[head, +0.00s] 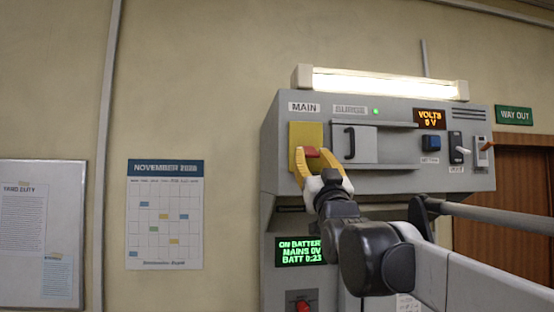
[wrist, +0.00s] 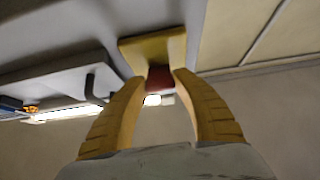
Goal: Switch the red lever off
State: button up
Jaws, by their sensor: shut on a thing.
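The red lever (head: 311,152) stands out from a yellow plate (head: 297,134) under the MAIN label on the grey console. It also shows as a red block in the wrist view (wrist: 160,78). My gripper (head: 318,156) is at the yellow plate, with its yellow fingers closed on either side of the red lever. In the wrist view my fingertips (wrist: 161,75) touch the lever's sides. The lower part of the lever is hidden by my fingers and wrist. A display (head: 430,118) on the console reads VOLTS 0 V.
Right of the lever is a panel with a black handle (head: 350,142). Farther right are a blue button (head: 431,142) and small switches (head: 459,148). A green-text screen (head: 299,251) reads ON BATTERY; below it is another red control (head: 302,304).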

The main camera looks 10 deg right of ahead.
dwell(0.4)
jog(key=o, duration=1.2)
jog(key=shift+w, duration=0.15)
jog(key=v, duration=1.2)
